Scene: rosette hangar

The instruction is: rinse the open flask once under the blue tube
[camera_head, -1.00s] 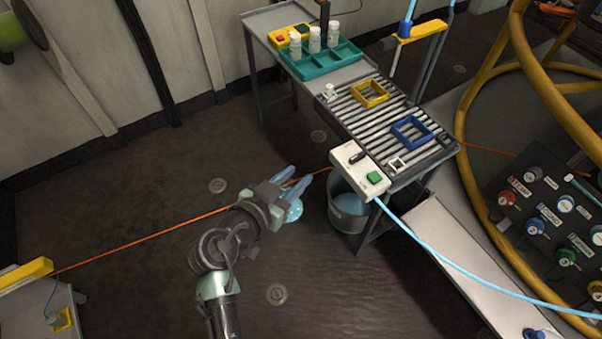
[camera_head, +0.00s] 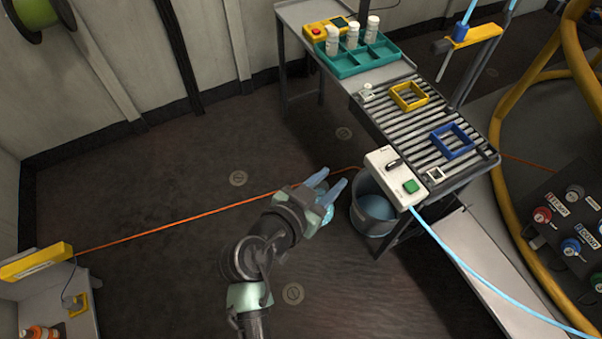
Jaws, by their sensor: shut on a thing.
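My gripper (camera_head: 326,184) is above the dark floor, left of the bench. Its blue fingers point up and to the right. It is shut on a small light-blue, see-through thing (camera_head: 327,214), which looks like the flask. My fingers and wrist hide most of it, so I cannot see its mouth or any liquid. The blue tube (camera_head: 465,22) hangs at the top right in a yellow holder (camera_head: 474,37), with a thin pale spout (camera_head: 443,66) pointing down beside the slatted rack. My gripper is well apart from it.
The bench has a slatted rack (camera_head: 445,165) with yellow (camera_head: 409,97) and blue (camera_head: 452,141) frames. A teal tray (camera_head: 346,66) holds white bottles. A white box with a green button (camera_head: 411,187) sits at its near edge. A bucket (camera_head: 375,212) stands below. An orange cord (camera_head: 180,223) crosses the floor.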

